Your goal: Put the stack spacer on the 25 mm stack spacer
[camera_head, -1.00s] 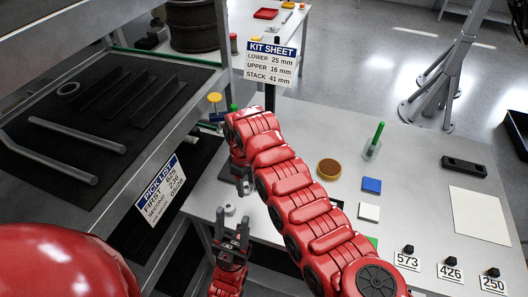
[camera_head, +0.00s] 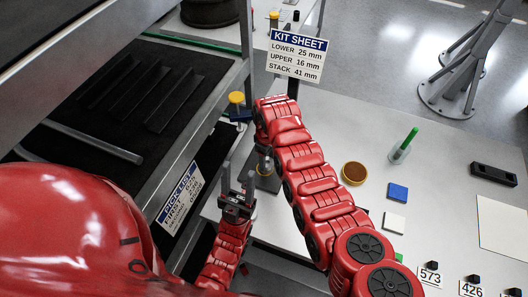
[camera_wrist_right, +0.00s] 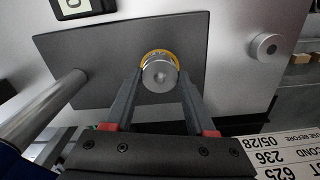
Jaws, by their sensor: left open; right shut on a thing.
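My right gripper (camera_head: 264,160) is over a dark plate (camera_head: 270,182) on the bench. In the right wrist view its two fingers (camera_wrist_right: 160,82) are shut on a silver round stack spacer (camera_wrist_right: 160,76). A yellow-rimmed round piece (camera_wrist_right: 158,53) shows around and under that spacer, mostly hidden; I cannot tell whether they touch or whether it is the 25 mm stack spacer. Another silver round piece with a central hole (camera_wrist_right: 265,46) stands apart, near the bench edge. My left gripper (camera_head: 238,185) is open and empty, its fingers pointing up the picture, close to the right gripper.
A kit sheet sign (camera_head: 298,57) reads lower 25 mm, upper 16 mm, stack 41 mm. A shelf (camera_head: 130,95) with dark bars is at left.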

